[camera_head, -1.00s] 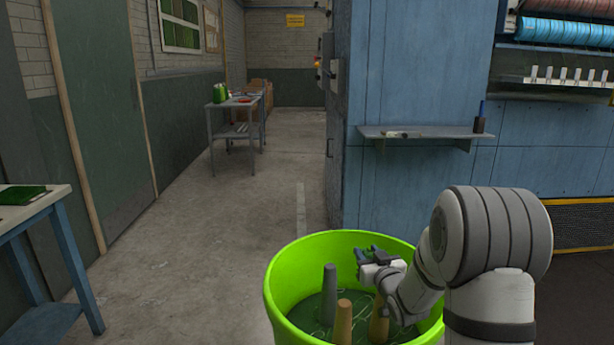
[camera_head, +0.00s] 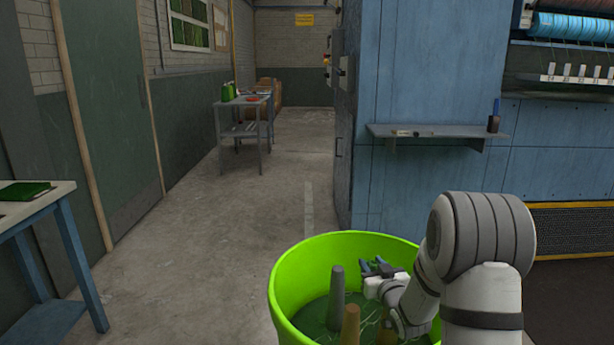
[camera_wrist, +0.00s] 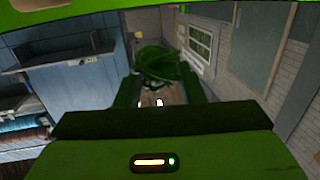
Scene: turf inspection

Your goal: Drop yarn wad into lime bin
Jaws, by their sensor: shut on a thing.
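The lime bin (camera_head: 290,290) stands at the lower middle of the head view, and its rim crosses the top of the wrist view (camera_wrist: 250,4). My gripper (camera_head: 372,266) is inside the bin's mouth, below the far rim. In the wrist view my gripper (camera_wrist: 164,92) is shut on the yarn wad (camera_wrist: 165,65), a dark green rounded bundle between the fingertips.
A grey cone (camera_head: 337,291) and a tan cone (camera_head: 351,323) stand in the bin among green strands. A blue-legged table (camera_head: 70,245) is at left. A shelf (camera_head: 430,132) juts from the blue machine. The aisle floor (camera_head: 225,225) is clear.

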